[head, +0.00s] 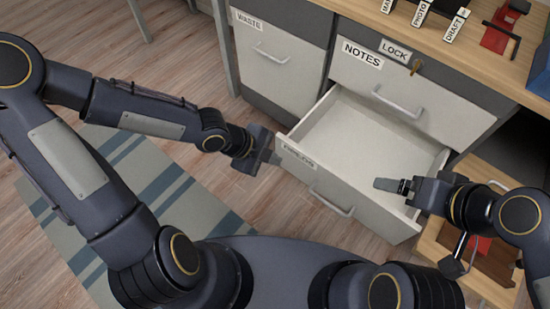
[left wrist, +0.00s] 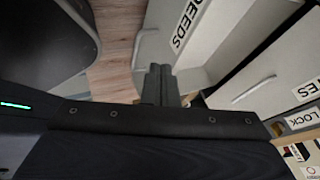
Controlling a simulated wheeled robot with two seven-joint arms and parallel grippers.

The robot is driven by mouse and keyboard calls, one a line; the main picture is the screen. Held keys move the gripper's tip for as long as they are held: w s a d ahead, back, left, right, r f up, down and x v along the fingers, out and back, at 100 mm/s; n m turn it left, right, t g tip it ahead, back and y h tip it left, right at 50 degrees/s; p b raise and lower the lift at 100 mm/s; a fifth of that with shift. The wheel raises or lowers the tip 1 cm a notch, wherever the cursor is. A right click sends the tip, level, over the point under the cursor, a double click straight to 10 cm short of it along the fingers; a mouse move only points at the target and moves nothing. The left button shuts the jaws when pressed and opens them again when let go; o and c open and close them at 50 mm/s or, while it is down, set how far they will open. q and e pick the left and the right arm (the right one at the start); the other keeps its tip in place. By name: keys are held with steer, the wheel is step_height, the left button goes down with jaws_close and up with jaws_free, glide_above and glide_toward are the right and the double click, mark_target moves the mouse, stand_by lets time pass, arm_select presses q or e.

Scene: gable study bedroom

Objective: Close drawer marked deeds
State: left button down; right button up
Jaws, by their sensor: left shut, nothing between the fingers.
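The deeds drawer (head: 345,187) is pulled out below the notes drawer, and its inside looks empty. Its front has a bar handle (head: 333,200). Its label is foreshortened in the head view but reads DEEDS in the left wrist view (left wrist: 187,22). My left gripper (head: 272,157) is at the left end of the drawer front. Its fingers (left wrist: 160,84) are shut and empty, close to the front; contact I cannot tell. My right gripper (head: 384,185) appears over the right part of the open drawer; whether its fingers are apart is unclear.
The notes drawer (head: 407,95) above is shut, with a key at its lock. A waste front (head: 278,65) is shut at the left. The desk top (head: 348,7) holds signs and a red stapler-like thing (head: 500,32). An open wooden compartment (head: 485,285) is at lower right.

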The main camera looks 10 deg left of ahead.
mark_target(309, 162)
arm_select(q)
steer(key=w+d+f+b, duration=0.1)
steer(key=d+f+b, duration=0.1)
steer(key=w+d+f+b, duration=0.4)
steer(key=shift+d+f, duration=0.25)
arm_select(e)
step_height(309, 162, down, 8)
steer(key=shift+r, duration=0.15)
